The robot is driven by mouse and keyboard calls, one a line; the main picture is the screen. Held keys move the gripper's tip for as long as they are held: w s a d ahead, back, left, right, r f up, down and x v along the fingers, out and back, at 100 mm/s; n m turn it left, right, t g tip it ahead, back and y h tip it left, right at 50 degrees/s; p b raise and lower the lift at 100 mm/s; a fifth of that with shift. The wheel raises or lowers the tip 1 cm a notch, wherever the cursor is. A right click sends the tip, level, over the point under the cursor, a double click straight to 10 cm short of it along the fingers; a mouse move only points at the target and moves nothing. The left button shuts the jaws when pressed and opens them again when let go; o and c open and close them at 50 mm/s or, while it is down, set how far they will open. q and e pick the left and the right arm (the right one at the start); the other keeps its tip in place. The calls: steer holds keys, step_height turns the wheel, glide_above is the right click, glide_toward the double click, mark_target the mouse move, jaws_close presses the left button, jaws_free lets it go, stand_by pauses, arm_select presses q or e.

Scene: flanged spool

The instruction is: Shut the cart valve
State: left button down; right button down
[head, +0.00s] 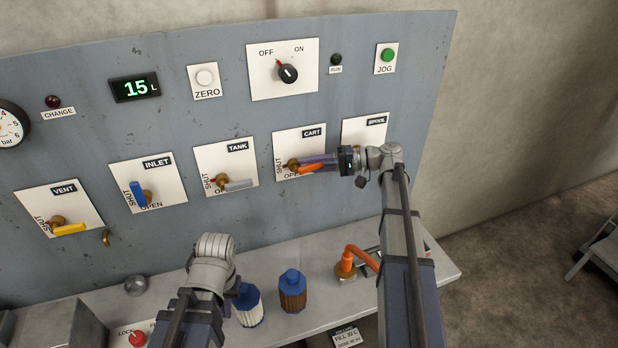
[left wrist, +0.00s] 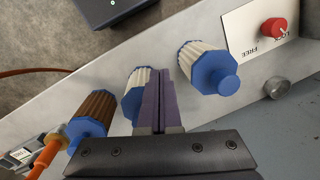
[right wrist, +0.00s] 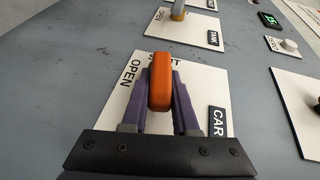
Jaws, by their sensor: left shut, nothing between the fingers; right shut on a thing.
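The cart valve's orange handle (head: 311,169) sits on the white CART plate (head: 312,135). It points right from its brass pivot in the head view. SHUT is printed left of the pivot and OPEN below it. My right gripper (head: 325,163) is shut on the handle. In the right wrist view the handle (right wrist: 160,88) lies between the fingers, with OPEN to its left and SHUT behind it. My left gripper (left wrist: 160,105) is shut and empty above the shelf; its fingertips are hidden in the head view.
Left of CART are the TANK (head: 238,185), INLET (head: 147,196) and VENT (head: 68,229) valves. The SPOOL plate (head: 365,128) is partly behind my right arm. White (head: 249,308) and brown (head: 292,291) blue-capped cylinders and an orange-handled fitting (head: 346,264) stand on the shelf.

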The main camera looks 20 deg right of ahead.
steer(key=f+y+b, duration=0.1)
steer(key=y+b, duration=0.1)
steer(key=b, duration=0.1)
steer(key=shift+s+m+b, duration=0.1)
steer(key=shift+m+b, duration=0.25)
steer(key=shift+m, duration=0.05)
steer(key=c, duration=0.7)
jaws_free()
steer(key=shift+t, duration=0.4)
steer(key=v, duration=0.7)
steer(key=shift+d, duration=0.4)
